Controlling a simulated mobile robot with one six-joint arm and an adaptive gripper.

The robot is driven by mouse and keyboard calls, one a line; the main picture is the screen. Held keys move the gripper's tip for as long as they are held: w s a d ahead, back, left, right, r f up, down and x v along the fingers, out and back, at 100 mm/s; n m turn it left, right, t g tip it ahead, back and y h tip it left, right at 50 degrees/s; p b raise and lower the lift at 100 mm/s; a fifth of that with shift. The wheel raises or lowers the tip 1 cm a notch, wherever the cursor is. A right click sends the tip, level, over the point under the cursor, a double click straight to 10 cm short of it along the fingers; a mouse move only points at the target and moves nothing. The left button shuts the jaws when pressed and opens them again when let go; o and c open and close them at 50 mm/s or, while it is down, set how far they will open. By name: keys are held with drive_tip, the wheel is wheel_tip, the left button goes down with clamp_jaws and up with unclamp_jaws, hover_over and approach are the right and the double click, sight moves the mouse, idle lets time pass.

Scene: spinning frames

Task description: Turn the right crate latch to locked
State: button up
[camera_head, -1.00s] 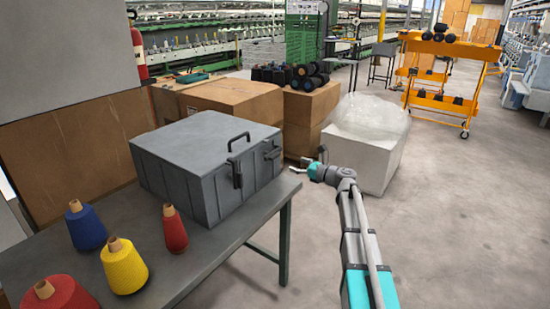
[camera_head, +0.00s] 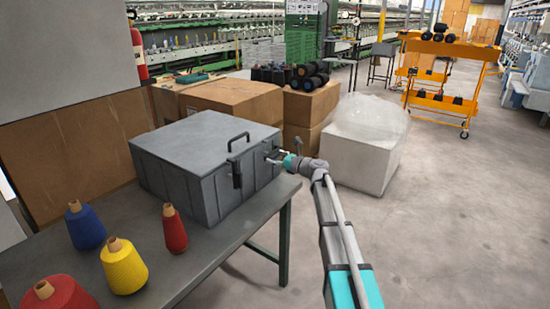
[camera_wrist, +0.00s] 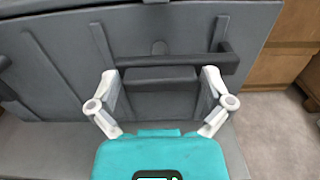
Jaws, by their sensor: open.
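The right latch is mostly hidden behind my gripper (camera_head: 276,157) in the head view. In the wrist view, the right latch (camera_wrist: 180,63) is a dark bar lying roughly level across the crate front, with a dark block below it. My gripper (camera_wrist: 159,76) is open, its pale fingers to either side of the block. Whether they touch the latch is unclear.
Blue (camera_head: 85,226), yellow (camera_head: 124,266) and red yarn cones stand on the table (camera_head: 225,240) left of the crate. Cardboard boxes (camera_head: 235,103) are behind it. A white box (camera_head: 360,155) with clear plastic stands beyond my arm.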

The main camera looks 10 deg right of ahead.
drive_tip(key=shift+c, duration=0.3)
drive_tip(key=c, duration=1)
drive_tip(key=shift+a, duration=0.1)
